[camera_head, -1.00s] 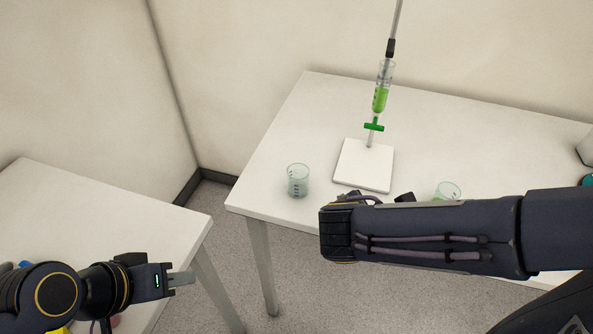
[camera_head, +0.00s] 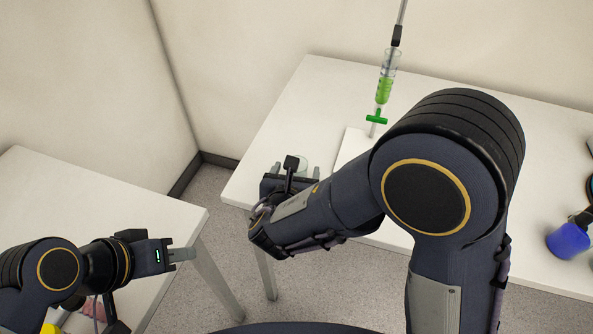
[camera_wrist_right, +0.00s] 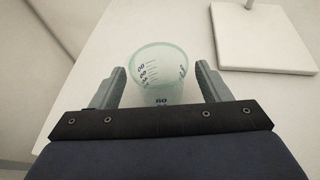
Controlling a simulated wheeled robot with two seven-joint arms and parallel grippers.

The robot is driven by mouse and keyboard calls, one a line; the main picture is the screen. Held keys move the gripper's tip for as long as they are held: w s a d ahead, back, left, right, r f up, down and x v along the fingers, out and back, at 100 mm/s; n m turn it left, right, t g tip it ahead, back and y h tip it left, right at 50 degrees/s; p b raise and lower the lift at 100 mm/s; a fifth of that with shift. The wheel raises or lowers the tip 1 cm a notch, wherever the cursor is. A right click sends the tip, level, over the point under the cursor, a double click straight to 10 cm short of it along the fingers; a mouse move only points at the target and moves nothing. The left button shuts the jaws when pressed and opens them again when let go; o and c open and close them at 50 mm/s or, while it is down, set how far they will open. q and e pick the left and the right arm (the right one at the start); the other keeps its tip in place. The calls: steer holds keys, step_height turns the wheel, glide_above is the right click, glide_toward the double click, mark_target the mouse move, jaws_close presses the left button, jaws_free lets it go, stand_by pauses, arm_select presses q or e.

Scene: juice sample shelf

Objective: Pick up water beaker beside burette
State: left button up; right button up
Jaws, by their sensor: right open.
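The water beaker (camera_wrist_right: 163,66) is clear, with dark measuring marks, and stands on the white table in the right wrist view. My right gripper (camera_wrist_right: 160,82) is open, with one finger on each side of the beaker; I cannot tell whether they touch it. In the head view my right wrist hides most of the beaker, and only its rim (camera_head: 303,161) shows. The burette (camera_head: 385,88) holds green liquid above a green stopcock. Its white base (camera_head: 352,150) is partly behind my right arm. My left gripper (camera_head: 183,254) is over the left table, its jaw opening unclear.
The burette base (camera_wrist_right: 262,38) stands to the right of the beaker in the right wrist view. A blue flask (camera_head: 568,240) stands at the right of the burette table (camera_head: 300,105). The left table (camera_head: 95,195) is separate, with a floor gap between.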

steer(key=shift+x, duration=1.3)
steer(key=c, duration=1.1)
steer(key=shift+r, duration=0.1)
